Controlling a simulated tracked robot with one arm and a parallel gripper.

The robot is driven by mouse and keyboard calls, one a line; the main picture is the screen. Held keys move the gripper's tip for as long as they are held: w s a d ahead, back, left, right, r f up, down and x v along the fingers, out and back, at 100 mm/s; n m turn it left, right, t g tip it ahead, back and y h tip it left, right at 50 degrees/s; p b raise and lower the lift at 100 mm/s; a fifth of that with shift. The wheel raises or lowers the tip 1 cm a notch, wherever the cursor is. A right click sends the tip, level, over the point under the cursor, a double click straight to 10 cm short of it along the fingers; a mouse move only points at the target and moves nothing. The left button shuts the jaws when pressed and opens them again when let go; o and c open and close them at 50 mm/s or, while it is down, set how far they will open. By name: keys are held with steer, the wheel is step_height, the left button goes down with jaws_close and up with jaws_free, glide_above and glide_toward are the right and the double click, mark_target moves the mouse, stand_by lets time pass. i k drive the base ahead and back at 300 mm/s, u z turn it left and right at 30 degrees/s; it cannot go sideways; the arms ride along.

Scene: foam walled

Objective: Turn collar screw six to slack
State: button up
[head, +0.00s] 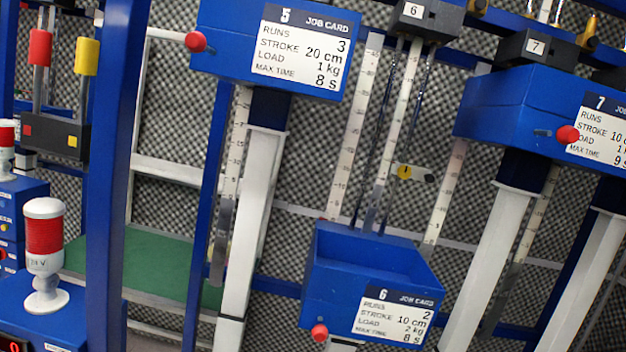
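Station six stands right of centre in the head view, tilted in the picture. Its dark top block (430,20) has a label "6". Its blue carriage (330,260) hangs lower down, with a job card (395,316) reading 6, 2 runs, 10 cm, 2 kg, 8 s. A red-tipped pin (320,333) sticks out at the carriage's lower left. My gripper is not in view.
Blue carriage five (225,45) is at upper left and carriage seven (515,105) at right, each with a red-tipped pin. Blue posts (115,180) and white columns stand between. A red-and-white lamp (44,245) stands at left. A green panel (150,260) lies behind.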

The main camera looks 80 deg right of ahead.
mark_target(404, 171)
steer(key=z, duration=2.65)
steer(key=k, duration=0.5)
steer(key=u, duration=1.65)
steer(key=i, duration=0.65)
steer(key=z, duration=0.7)
